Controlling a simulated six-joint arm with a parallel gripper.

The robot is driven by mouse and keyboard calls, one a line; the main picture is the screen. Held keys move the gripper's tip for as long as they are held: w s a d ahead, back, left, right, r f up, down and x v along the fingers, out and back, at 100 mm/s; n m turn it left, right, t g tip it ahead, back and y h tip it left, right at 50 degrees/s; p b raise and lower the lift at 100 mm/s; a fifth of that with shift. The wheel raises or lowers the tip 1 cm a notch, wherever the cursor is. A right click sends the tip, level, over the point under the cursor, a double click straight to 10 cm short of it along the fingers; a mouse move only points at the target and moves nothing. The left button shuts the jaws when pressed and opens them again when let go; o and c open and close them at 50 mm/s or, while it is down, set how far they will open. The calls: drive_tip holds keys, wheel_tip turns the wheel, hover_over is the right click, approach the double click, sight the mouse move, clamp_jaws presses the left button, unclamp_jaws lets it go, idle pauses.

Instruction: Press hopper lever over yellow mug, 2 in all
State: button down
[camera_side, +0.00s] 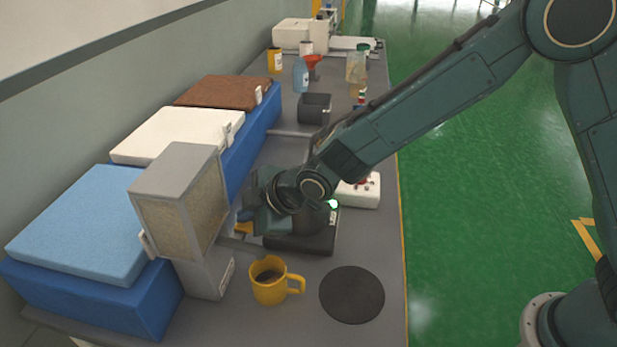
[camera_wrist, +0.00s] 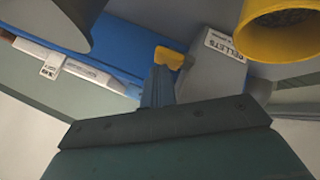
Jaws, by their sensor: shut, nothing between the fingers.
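The hopper (camera_side: 180,203) is a grey box with a clear front full of tan pellets, standing on a grey base at the left. A flat grey piece (camera_side: 243,246) juts from its lower part above the mug; I cannot tell whether it is the lever or the spout. The yellow mug (camera_side: 268,289) stands upright below it, with dark contents inside; it also shows in the wrist view (camera_wrist: 262,45).
A black round mat (camera_side: 352,295) lies right of the mug. A dark flat device (camera_side: 310,240) sits under my wrist. Blue, white and brown mattresses (camera_side: 80,225) on blue blocks line the wall. A grey open bin (camera_side: 314,108) and bottles stand farther back.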

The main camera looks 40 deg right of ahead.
sight(250, 226)
drive_tip(key=shift+s+f, duration=0.2)
drive_tip(key=shift+f, duration=0.55)
idle(0.6)
drive_tip(key=shift+r, duration=0.25)
drive_tip(key=shift+r, duration=1.55)
drive_tip(key=shift+w+r, duration=0.1)
drive_tip(key=shift+r, duration=2.45)
